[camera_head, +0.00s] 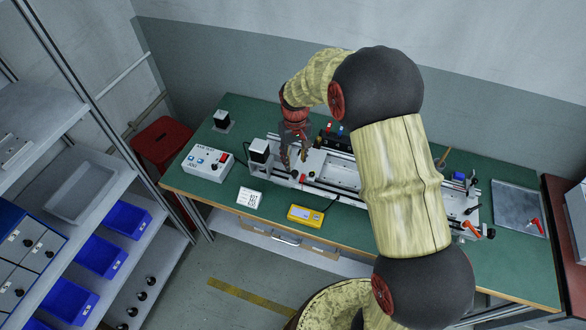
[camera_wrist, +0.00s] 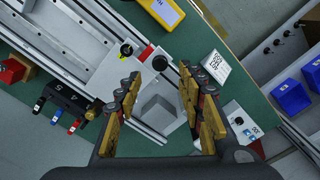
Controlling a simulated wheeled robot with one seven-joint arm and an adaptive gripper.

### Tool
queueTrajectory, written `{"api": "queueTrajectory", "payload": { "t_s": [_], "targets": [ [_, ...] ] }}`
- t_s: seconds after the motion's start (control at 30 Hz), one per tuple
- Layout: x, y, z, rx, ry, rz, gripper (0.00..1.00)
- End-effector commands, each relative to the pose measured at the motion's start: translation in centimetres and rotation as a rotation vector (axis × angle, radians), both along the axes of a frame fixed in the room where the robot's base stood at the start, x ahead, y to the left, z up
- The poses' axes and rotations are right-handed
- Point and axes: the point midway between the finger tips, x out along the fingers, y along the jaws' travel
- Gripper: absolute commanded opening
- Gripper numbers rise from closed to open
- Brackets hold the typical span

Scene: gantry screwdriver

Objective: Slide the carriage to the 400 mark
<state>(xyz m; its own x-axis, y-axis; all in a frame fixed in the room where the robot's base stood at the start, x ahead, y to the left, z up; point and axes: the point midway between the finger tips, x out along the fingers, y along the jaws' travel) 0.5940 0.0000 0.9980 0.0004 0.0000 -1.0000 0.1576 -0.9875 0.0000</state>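The gantry (camera_head: 345,190) lies along the green table, with two light rails and a pale bed. My gripper (camera_head: 294,160) hangs over its left end, pointing down. In the wrist view my gripper (camera_wrist: 164,108) is open, with its yellow finger pads wide apart. A grey block (camera_wrist: 157,112) shows between and below the fingers; I cannot tell whether they touch it. Black knobs and a red piece (camera_wrist: 146,53) sit by the front rail beside it. I cannot clearly tell the carriage from the end parts, and no 400 mark is readable.
A control box (camera_head: 207,162), a white label card (camera_head: 249,197) and a yellow meter (camera_head: 305,215) lie in front and left. A motor block (camera_head: 260,151) stands at the gantry's left end. A grey tray (camera_head: 518,208) lies at the right. My arm hides part of the gantry.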

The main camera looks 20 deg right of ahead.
Motion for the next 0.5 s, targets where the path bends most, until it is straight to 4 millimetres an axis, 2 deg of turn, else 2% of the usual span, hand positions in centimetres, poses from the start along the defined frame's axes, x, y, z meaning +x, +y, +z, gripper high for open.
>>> {"api": "queueTrajectory", "payload": {
  "t_s": [0.1, 0.3, 0.5],
  "targets": [
    [-0.1, 0.0, -2.1, 0.001, 0.003, -0.001, 0.39],
    [-0.1, 0.0, -5.0, 0.001, 0.003, -0.001, 0.39],
    [0.0, 0.0, -6.3, 0.000, 0.000, -0.001, 0.39]
  ]
}}
